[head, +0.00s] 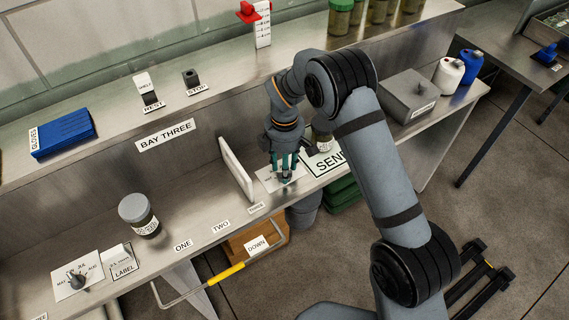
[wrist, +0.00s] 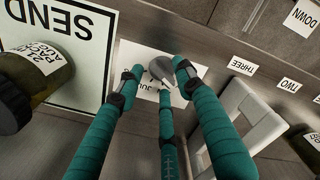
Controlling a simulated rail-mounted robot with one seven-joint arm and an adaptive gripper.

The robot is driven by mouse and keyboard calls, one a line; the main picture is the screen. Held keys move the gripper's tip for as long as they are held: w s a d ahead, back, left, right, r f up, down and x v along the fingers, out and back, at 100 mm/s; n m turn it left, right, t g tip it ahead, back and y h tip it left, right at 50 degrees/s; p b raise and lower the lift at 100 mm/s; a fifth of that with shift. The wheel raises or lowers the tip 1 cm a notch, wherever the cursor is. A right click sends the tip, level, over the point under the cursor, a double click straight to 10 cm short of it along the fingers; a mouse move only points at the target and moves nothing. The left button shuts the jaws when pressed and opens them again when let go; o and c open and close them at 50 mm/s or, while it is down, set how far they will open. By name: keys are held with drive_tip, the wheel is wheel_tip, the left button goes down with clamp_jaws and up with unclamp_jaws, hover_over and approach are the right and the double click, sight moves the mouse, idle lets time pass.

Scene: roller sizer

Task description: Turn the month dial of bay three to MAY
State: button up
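A grey dial knob (wrist: 162,70) stands on a white plate (wrist: 150,55) with partly covered month lettering, upside down in the wrist view. JUL is partly readable; the month it points to cannot be made out. The plate (head: 267,181) also shows in the head view beside the SEND mat. My gripper (wrist: 161,77), with teal fingers, is lowered over this dial. Its fingertips stand around the knob, with a gap visible on the left side. In the head view my gripper (head: 286,178) covers the knob. The BAY THREE sign (head: 165,135) is on the shelf front.
Another dial (head: 76,280) on a month plate sits at the bench's left end. A white upright panel (head: 235,170) stands close left of my gripper. A lidded jar (wrist: 36,82) stands on the SEND mat (wrist: 75,45). A grey-lidded jar (head: 138,214) stands farther left.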

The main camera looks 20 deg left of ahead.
wheel_tip(320, 180, up, 12)
idle(0.5)
drive_tip(key=shift+f, duration=0.1)
wheel_tip(320, 180, down, 12)
idle(0.7)
idle(0.3)
